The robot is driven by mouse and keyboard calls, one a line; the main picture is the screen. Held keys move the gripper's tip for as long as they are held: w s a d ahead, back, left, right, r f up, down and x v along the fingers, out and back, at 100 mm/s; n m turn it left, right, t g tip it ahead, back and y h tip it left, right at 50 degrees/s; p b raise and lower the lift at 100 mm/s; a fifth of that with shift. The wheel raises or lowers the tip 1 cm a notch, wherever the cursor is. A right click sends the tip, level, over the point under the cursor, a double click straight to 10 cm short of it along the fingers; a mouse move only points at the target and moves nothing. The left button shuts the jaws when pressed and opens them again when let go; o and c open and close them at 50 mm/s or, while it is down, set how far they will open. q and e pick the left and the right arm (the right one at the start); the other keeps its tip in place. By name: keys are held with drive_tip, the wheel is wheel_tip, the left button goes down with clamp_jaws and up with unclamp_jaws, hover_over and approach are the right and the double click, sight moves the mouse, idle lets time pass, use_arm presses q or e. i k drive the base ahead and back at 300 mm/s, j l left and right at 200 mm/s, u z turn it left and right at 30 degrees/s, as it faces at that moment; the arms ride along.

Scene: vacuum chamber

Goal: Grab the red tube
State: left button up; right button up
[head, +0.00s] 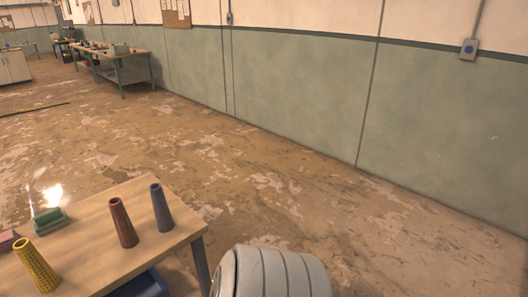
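A red-brown tapered tube (123,223) stands upright on a wooden table (95,262) at the lower left of the head view. A blue-grey tapered tube (162,208) stands just to its right, near the table's right corner. Neither of my grippers is in view, and nothing is seen touching the red tube.
A yellow perforated tube (37,265), a green block (50,221) and a pink block (8,240) are on the table's left part. A blue bin (140,287) is below the tabletop. Open floor (250,190) lies beyond, up to a green wall (300,100). A workbench (120,67) stands far back.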

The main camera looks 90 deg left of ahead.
sight(129, 239)
drive_tip(key=u, duration=3.9)
drive_tip(key=i+j, duration=0.05)
